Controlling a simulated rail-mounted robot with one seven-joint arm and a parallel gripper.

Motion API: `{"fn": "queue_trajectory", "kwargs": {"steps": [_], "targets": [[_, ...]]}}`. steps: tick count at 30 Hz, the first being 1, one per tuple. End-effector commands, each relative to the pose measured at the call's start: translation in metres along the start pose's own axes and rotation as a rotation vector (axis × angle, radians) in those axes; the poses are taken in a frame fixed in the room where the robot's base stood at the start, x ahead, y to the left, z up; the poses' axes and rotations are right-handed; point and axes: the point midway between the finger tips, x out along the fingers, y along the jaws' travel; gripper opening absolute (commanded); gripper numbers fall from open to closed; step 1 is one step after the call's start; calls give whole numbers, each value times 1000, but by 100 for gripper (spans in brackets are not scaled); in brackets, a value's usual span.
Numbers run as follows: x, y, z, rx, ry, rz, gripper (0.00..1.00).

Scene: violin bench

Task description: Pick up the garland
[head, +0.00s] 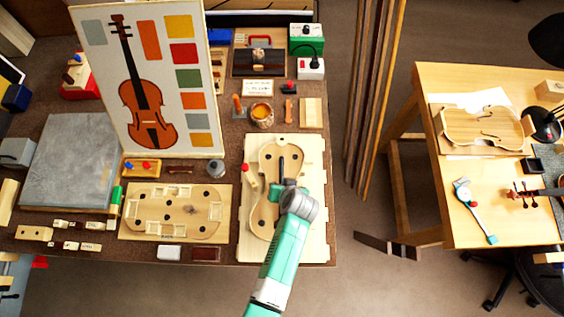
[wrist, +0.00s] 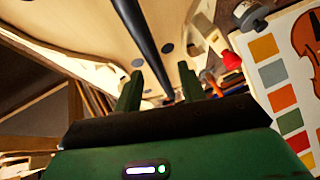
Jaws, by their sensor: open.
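A violin-shaped pale wooden piece with dark holes (head: 267,215), which I take to be the garland, lies on a cream board (head: 313,238) at the bench's right end. A dark bar (head: 282,158) shows over its upper middle. My gripper (head: 283,183) is over the piece, and my arm hides part of its right side. In the wrist view, my green fingers (wrist: 160,82) are apart, with the dark bar (wrist: 142,35) between them in the picture. I cannot tell whether they touch it. The pale wood (wrist: 80,22) fills the upper part of that view.
A violin-picture panel (head: 182,75) stands at the back left. A wooden form board (head: 225,215) lies left of the cream board. A red-tipped item (head: 248,178) is close beside the piece. A second table (head: 435,85) stands right, across a gap with long wood strips (head: 372,90).

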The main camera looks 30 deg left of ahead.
Motion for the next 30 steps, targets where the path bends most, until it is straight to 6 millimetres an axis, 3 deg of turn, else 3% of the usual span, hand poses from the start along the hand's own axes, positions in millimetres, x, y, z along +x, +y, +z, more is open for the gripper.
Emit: {"fn": "queue_trajectory", "kwargs": {"steps": [5, 12, 13, 19, 30], "targets": [[28, 1, 0, -1, 0, -1, 40], [30, 1, -1, -1, 2, 0, 40], [30, 1, -1, -1, 2, 0, 38], [30, 1, -1, 0, 2, 0, 0], [30, 1, -2, 0, 4, 0, 0]]}}
